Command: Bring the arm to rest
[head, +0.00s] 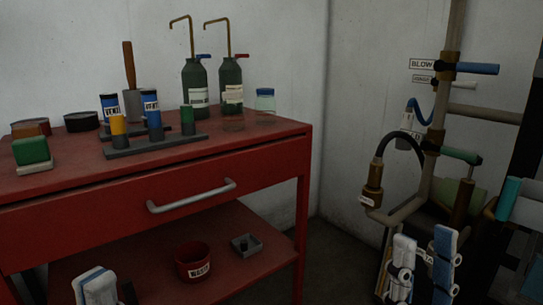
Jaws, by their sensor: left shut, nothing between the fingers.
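My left gripper (96,287) shows at the bottom left edge, in front of the red cart's lower shelf. Only its white and blue upper end is in view; it is shut and empty. My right gripper (423,258) shows at the lower right, in front of the pipework. Its two white and blue fingers stand apart with a gap between them, and I see nothing held there. The lower parts of both grippers are cut off by the picture edge.
The red cart (92,219) has a drawer handle (192,197) at its front. Its top holds two dark pump bottles (195,88), a dark grey rack (155,144) and a green block (31,150). A red cup (194,262) stands on the lower shelf. Pipes (434,145) with valves fill the right.

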